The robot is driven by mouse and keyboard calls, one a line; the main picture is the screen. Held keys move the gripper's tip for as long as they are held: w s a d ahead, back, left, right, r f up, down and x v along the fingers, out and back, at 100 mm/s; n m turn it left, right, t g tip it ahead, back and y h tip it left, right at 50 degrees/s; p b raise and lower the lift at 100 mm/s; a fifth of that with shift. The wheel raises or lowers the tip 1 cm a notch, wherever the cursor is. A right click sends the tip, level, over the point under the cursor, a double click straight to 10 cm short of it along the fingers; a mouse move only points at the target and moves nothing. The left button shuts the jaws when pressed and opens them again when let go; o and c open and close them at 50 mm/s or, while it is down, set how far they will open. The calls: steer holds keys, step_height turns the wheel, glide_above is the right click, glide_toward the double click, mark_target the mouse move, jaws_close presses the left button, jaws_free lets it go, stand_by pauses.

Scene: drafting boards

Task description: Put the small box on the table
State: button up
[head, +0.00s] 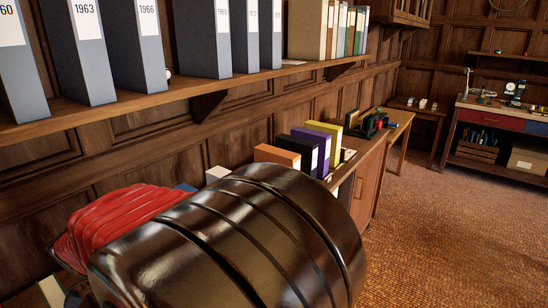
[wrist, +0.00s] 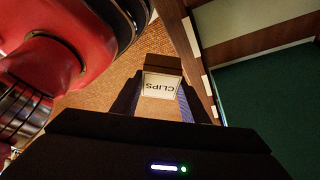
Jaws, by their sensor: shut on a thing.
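My gripper (wrist: 161,95) is shut on a small box (wrist: 161,82), which shows between its two dark fingers in the wrist view. Neither gripper nor box shows in the head view, where my large glossy dark arm link hides the lower middle. A small wooden table (head: 434,114) with a few little items on it stands at the back wall in the head view.
A wall shelf (head: 150,107) with several grey binders runs overhead at left. Below it, a wooden cabinet (head: 368,180) carries coloured binders. A workbench (head: 498,105) stands at right. Carpet (head: 445,230) at right is clear. A dark green surface (wrist: 265,105) lies right in the wrist view.

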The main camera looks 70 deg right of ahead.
steer(key=s+d+f+m, duration=0.1)
steer(key=s+d+f, duration=0.4)
steer(key=s+d, duration=0.6)
steer(key=s+d+f+m, duration=0.1)
steer(key=s+d+f, duration=0.4)
steer(key=s+d, duration=0.7)
steer(key=d, duration=0.3)
steer(key=shift+s+m+g+y, duration=0.2)
steer(key=shift+m+g+y, duration=0.1)
steer(key=shift+y, duration=0.1)
